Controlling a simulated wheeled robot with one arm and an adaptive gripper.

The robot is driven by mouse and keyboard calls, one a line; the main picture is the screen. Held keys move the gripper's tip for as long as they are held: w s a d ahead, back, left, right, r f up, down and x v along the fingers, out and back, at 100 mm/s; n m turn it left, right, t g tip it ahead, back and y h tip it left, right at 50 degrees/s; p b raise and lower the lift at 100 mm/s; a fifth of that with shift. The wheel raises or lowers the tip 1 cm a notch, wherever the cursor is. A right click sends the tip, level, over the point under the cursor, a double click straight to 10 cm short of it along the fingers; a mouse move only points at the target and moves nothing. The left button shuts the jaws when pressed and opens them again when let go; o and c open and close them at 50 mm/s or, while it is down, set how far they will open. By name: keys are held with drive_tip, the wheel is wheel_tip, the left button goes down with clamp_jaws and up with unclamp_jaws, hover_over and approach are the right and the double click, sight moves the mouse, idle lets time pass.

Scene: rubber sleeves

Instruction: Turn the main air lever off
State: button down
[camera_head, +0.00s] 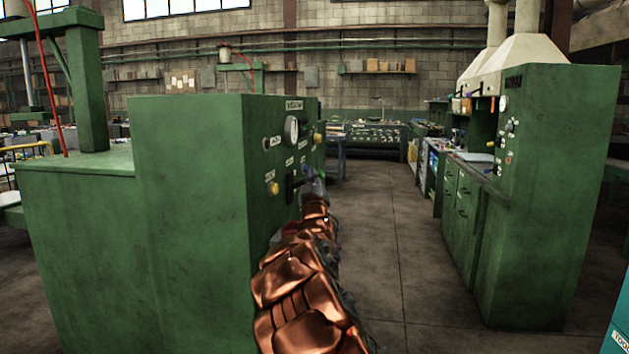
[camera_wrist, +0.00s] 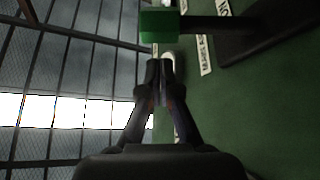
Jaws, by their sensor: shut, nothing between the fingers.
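In the wrist view a dark bar (camera_wrist: 204,24) with a bright green block (camera_wrist: 161,25) at its end stands out from the green panel; it looks like a lever. My gripper (camera_wrist: 159,65) is shut and empty, its tips just below the green block in the picture. I cannot tell whether they touch it. White labels (camera_wrist: 205,55) lie on the panel beside it; their text is not clearly readable. In the head view my copper arm runs along the control panel (camera_head: 283,160), and my gripper is small and partly hidden near a black lever (camera_head: 290,186).
The panel also carries a round gauge (camera_head: 291,129) and yellow knobs (camera_head: 272,188). It is on a large green cabinet (camera_head: 190,210) at left. Another green cabinet (camera_head: 545,190) stands at right. The concrete floor (camera_head: 385,245) between them is clear.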

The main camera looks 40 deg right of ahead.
drive_tip(key=shift+a+r+b+v, duration=0.15)
drive_tip(key=shift+a+r+v, duration=0.15)
drive_tip(key=shift+v, duration=1.45)
drive_tip(key=shift+a+r+b+v, duration=0.2)
drive_tip(key=shift+a+r+v, duration=0.1)
drive_tip(key=shift+v, duration=1.45)
drive_tip(key=shift+a+r+b+v, duration=0.15)
drive_tip(key=shift+a+r+v, duration=0.15)
drive_tip(key=shift+v, duration=1.5)
drive_tip(key=shift+w, duration=0.2)
